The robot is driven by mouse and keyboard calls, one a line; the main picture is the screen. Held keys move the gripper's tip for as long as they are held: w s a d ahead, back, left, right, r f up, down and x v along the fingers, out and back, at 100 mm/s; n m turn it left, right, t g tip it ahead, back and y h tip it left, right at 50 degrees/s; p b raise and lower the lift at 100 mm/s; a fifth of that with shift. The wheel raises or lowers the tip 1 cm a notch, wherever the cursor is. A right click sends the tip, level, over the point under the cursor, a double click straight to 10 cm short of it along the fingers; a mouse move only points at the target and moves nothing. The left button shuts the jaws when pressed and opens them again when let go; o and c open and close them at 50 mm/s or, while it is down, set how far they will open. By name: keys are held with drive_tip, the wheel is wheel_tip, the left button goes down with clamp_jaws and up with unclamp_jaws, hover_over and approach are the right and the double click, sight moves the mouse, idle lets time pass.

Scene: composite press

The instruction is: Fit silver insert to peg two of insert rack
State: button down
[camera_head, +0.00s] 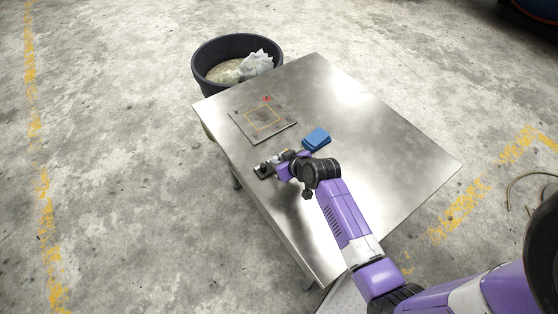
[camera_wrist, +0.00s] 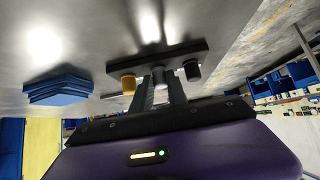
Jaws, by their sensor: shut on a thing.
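The insert rack (camera_head: 263,172) is a small dark bar near the left edge of the metal table. In the wrist view it shows as a dark plate (camera_wrist: 190,50) across my fingertips. A gold insert (camera_wrist: 128,84) is at the rack's left part and a dark grey cylindrical piece (camera_wrist: 192,70) at its right. My gripper (camera_wrist: 160,76) is between these two, at the rack's middle. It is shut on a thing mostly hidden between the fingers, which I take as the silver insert. I cannot tell whether it sits on a peg. My gripper (camera_head: 278,164) also shows in the head view.
A blue block stack (camera_head: 316,139) lies on the table (camera_head: 385,150) beside my wrist. A flat plate (camera_head: 243,123) with an orange square and a red piece (camera_head: 267,99) lies farther back. A black bin (camera_head: 205,75) stands behind the table. The table's right side is clear.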

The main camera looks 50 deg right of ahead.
drive_tip(key=c, duration=1.2)
unclamp_jaws()
drive_tip(key=shift+c, duration=0.2)
drive_tip(key=v, duration=0.7)
drive_tip(key=shift+s+a+r, duration=0.1)
drive_tip(key=shift+s, duration=0.15)
drive_tip(key=shift+r, duration=0.1)
